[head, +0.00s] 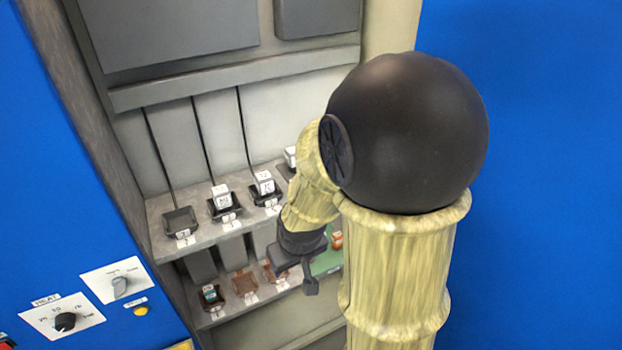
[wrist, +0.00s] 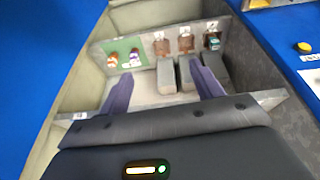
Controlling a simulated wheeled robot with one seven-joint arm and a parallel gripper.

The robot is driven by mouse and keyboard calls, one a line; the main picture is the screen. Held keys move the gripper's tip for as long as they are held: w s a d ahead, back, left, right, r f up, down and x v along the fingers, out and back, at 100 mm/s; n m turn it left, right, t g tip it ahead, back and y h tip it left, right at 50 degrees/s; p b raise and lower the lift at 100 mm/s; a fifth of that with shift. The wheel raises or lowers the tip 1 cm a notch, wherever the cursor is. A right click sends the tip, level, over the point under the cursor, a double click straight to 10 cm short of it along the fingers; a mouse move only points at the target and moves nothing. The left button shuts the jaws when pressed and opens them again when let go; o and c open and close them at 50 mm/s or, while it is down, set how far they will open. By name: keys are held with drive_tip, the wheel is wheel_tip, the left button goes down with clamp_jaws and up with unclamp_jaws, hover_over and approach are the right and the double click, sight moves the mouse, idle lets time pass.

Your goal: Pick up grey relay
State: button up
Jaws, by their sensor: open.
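No single thing can be told for certain as the grey relay. Grey blocks stand at the back of the lower shelf; the wrist view shows several, one of them a grey block (wrist: 167,77) between my fingers in the picture, with its distance unclear. In the head view, a left grey block (head: 200,265) and a middle grey block (head: 231,252) show behind the sockets. My gripper (head: 296,268) is at the lower shelf, pointing down, partly hiding its right side. In the wrist view my gripper (wrist: 160,86) has its fingers wide apart, with nothing visibly held.
The upper shelf (head: 165,242) has black trays, some with pale cubes. On the lower shelf are brown sockets (head: 244,284), a dark green part (head: 211,296) and a green mat (wrist: 125,50) with two small parts. A heat knob (head: 65,322) is on the blue panel at left.

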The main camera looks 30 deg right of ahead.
drive_tip(key=w+d+f+n+t+y+p, duration=0.2)
drive_tip(key=w+d+f+n+t+p, duration=0.15)
drive_tip(key=w+d+t+p, duration=0.45)
drive_tip(key=d+r+m+t+h+p, duration=0.1)
drive_tip(key=d+r+m+t, duration=0.2)
drive_tip(key=d+t, duration=0.3)
drive_tip(key=shift+s+d+r+m, duration=0.2)
drive_tip(key=shift+d+r+m, duration=0.15)
drive_tip(key=shift+d+r, duration=0.4)
drive_tip(key=shift+d+f, duration=0.15)
drive_tip(key=shift+f, duration=0.1)
drive_tip(key=w+b, duration=0.1)
drive_tip(key=b, duration=0.3)
drive_tip(key=shift+d, duration=0.15)
drive_tip(key=shift+w+b, duration=0.2)
drive_tip(key=shift+b, duration=0.6)
drive_tip(key=b, duration=0.3)
drive_tip(key=shift+w, duration=0.3)
